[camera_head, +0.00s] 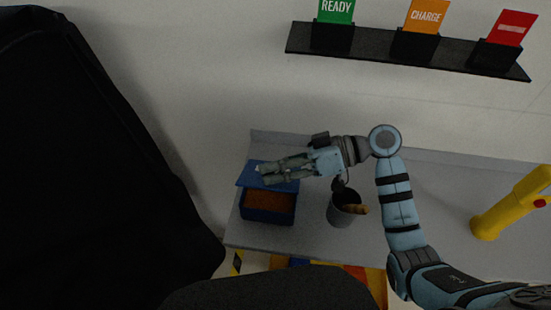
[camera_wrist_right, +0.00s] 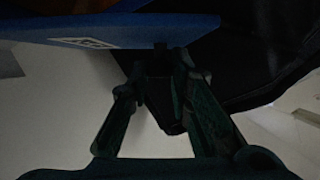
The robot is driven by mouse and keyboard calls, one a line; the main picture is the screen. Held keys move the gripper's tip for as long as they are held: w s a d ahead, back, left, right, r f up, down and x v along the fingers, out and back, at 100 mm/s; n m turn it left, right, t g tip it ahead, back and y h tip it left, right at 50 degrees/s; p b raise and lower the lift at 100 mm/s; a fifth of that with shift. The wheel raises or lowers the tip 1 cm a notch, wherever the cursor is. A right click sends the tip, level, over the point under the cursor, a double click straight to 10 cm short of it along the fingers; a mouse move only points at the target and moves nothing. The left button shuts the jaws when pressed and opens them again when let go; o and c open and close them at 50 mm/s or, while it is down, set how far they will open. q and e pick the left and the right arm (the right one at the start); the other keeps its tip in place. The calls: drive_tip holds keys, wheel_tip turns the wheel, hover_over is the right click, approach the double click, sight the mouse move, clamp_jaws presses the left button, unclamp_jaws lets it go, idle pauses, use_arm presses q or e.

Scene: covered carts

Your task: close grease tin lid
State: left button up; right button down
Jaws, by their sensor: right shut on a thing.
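The grease tin (camera_head: 267,216) is a dark blue box on the grey cart top, with brown grease (camera_head: 268,200) showing inside. Its blue lid (camera_head: 248,178) stands raised at the far side, so the tin is open. My right gripper (camera_head: 262,170) reaches in from the right over the lid and is shut on its edge. In the right wrist view the lid (camera_wrist_right: 120,30) spans the top left with a pale label, and my right gripper's fingertips (camera_wrist_right: 158,65) meet at its lower edge. The fingers partly hide the lid in the head view. My left gripper is not in view.
A grey cup (camera_head: 341,214) with a tan-handled item stands right of the tin. A yellow tool (camera_head: 508,204) stands at the far right. A black covered shape (camera_head: 90,170) fills the left.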

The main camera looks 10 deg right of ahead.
drive_tip(key=shift+s+a+f+n+t+h+b, duration=0.15)
drive_tip(key=shift+s+f+n+t+b, duration=0.15)
drive_tip(key=shift+s+f+n+b, duration=0.3)
drive_tip(key=shift+s+a+f+n+t+h+b, duration=0.15)
drive_tip(key=shift+s+f+n+t+b, duration=0.25)
drive_tip(key=shift+f+b, duration=0.3)
drive_tip(key=c, duration=1.5)
unclamp_jaws()
drive_tip(key=shift+r, duration=0.1)
wheel_tip(320, 180, up, 10)
drive_tip(key=shift+f, duration=0.1)
